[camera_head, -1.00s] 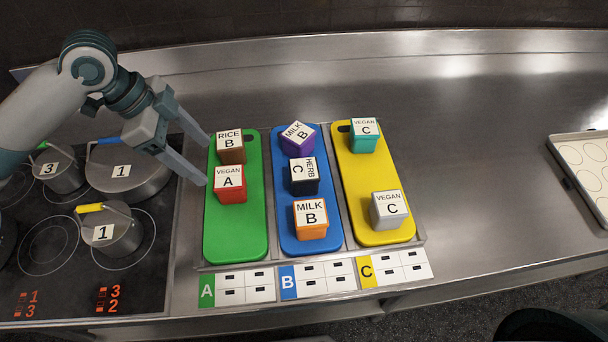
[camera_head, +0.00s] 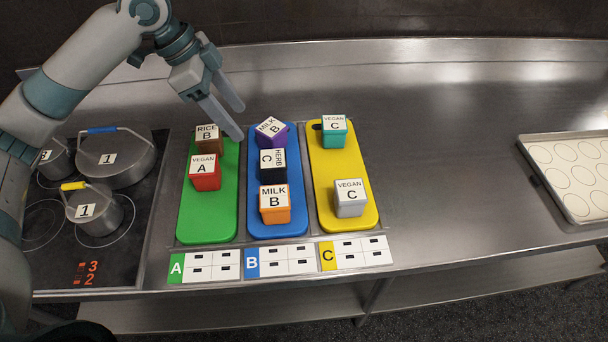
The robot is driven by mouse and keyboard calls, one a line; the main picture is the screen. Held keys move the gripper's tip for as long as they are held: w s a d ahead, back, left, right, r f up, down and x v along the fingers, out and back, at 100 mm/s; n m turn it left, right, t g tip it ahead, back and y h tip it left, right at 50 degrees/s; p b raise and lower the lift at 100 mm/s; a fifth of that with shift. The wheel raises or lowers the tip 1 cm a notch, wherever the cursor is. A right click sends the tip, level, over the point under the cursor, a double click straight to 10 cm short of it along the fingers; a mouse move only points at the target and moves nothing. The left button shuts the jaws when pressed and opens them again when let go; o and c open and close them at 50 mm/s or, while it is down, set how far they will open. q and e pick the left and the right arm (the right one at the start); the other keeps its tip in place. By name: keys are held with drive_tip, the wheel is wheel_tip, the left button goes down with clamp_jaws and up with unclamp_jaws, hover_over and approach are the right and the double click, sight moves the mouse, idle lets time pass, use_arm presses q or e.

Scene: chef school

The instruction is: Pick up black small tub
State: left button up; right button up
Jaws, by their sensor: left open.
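The black small tub (camera_head: 273,166) has a white lid marked HERB C. It stands in the middle of the blue board (camera_head: 279,231), between a purple tub (camera_head: 271,134) behind it and an orange tub (camera_head: 275,205) in front. My left gripper (camera_head: 238,122) is open and empty. Its fingers hang above the gap between the green and blue boards, behind and to the left of the black tub, apart from it. My right gripper is not in view.
The green board (camera_head: 206,228) holds a brown tub (camera_head: 208,138) and a red tub (camera_head: 205,174). The yellow board (camera_head: 335,165) holds a teal tub (camera_head: 333,132) and a grey tub (camera_head: 350,199). Pots (camera_head: 118,158) stand on the hob at left. Counter right of the boards is clear up to a tray (camera_head: 547,177).

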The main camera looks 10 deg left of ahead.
use_arm(q)
drive_tip(key=p, duration=0.4)
approach(269, 158)
drive_tip(key=x, duration=0.6)
drive_tip(key=shift+f, duration=0.35)
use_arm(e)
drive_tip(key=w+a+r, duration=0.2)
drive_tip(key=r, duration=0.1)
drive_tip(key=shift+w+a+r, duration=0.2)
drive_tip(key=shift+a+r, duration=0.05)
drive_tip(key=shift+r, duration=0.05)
use_arm(q)
drive_tip(key=shift+d+f, duration=0.1)
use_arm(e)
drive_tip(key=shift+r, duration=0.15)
